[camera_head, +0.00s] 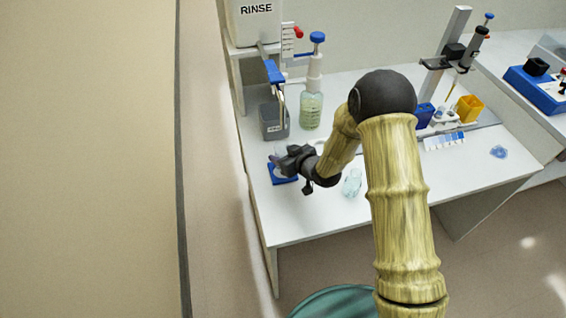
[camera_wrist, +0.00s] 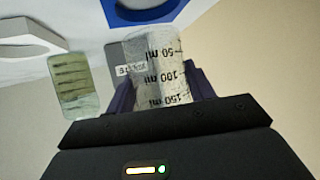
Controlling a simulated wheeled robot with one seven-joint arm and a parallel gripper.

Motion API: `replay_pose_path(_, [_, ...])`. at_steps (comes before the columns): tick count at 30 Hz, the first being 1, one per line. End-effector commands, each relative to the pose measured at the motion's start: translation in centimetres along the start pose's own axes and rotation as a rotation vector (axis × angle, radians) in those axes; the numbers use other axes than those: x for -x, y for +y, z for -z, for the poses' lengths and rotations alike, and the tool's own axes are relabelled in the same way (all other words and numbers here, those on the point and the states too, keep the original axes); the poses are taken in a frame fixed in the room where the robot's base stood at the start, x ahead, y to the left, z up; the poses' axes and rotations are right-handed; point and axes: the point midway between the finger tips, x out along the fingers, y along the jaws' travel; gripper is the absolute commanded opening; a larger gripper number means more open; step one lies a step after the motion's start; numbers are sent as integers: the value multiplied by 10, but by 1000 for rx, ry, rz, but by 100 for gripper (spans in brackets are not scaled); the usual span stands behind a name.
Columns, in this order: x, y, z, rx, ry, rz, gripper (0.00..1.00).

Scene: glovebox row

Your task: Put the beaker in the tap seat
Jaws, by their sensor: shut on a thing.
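My gripper (camera_head: 284,160) is shut on a clear beaker (camera_wrist: 165,72) with black ml marks, which sits between the dark jaws in the wrist view. In the head view the beaker is mostly hidden and hard to make out. The gripper hangs over or close to a blue square plate (camera_head: 283,179) with a pale middle near the bench's left edge; I cannot tell the gap. A tap with a blue lever (camera_head: 273,72) and bent spout (camera_head: 281,97) stands behind the gripper. I cannot tell for sure which part is the tap seat.
A grey bin (camera_head: 272,124) and a bottle of greenish liquid (camera_head: 311,110) stand behind the gripper. A clear glass vessel (camera_head: 352,183) stands to its right. The RINSE tank (camera_head: 256,24) is at the back. The bench's front left (camera_head: 290,220) is clear.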

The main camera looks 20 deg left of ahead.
Motion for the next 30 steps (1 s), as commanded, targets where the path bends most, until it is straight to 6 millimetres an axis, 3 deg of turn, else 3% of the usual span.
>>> replay_pose_path(9, [-20, -5, -33, 4, -2, 8, 32])
replay_pose_path(17, [-20, -3, -35, 3, 1, 5, 32])
replay_pose_path(18, [-20, -2, -35, 2, 0, 4, 59])
replay_pose_path(21, [-20, -2, -35, 2, 0, 3, 75])
replay_pose_path(30, [-19, -2, -35, 2, 0, 3, 75])
